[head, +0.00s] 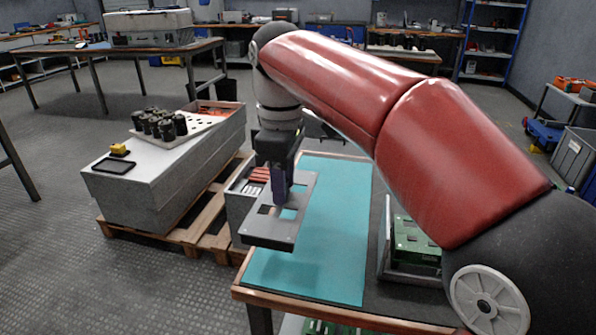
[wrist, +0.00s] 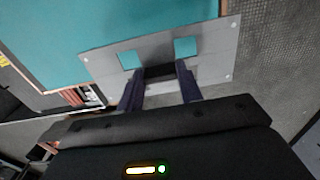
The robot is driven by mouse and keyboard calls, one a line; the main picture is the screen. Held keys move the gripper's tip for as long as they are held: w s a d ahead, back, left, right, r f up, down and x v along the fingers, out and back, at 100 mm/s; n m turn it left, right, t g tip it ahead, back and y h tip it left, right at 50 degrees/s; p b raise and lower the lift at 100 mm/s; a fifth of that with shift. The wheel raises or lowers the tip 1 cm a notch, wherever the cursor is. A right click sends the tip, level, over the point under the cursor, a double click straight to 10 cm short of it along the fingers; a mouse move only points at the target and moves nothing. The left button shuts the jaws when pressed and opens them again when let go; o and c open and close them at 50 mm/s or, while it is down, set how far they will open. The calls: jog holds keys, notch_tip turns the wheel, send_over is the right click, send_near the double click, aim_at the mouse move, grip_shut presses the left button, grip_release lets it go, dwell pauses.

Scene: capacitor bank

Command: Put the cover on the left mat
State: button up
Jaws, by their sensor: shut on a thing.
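The cover (head: 268,238) is a flat grey plate with rectangular cutouts. My gripper (head: 281,198) is shut on the cover's raised middle part and holds it up, roughly level. The wrist view also shows the cover (wrist: 214,68) between my gripper's dark fingers (wrist: 160,74). The left mat (head: 335,235) is teal and lies on the table. The cover hangs over the mat's left side, partly past the table's left edge. Its exact height above the mat is hard to tell. The mat also shows in the wrist view (wrist: 60,32).
A darker mat (head: 375,262) lies right of the teal one, with green circuit boards (head: 414,240) in a holder. A grey cabinet (head: 150,205) with black capacitors (head: 160,124) stands on a pallet (head: 205,232) to the left. The teal mat's visible surface is clear.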

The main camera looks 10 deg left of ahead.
aim_at(284, 208)
jog(key=shift+f, duration=1)
notch_tip(284, 208, down, 4)
jog(key=b, duration=0.3)
jog(key=shift+b, duration=0.4)
jog(key=shift+r+p, duration=0.1)
jog(key=shift+p, duration=0.5)
jog(key=shift+f, duration=0.7)
dwell(0.9)
jog(key=o, duration=1.2)
jog(key=shift+b, duration=0.3)
jog(key=shift+c, duration=0.2)
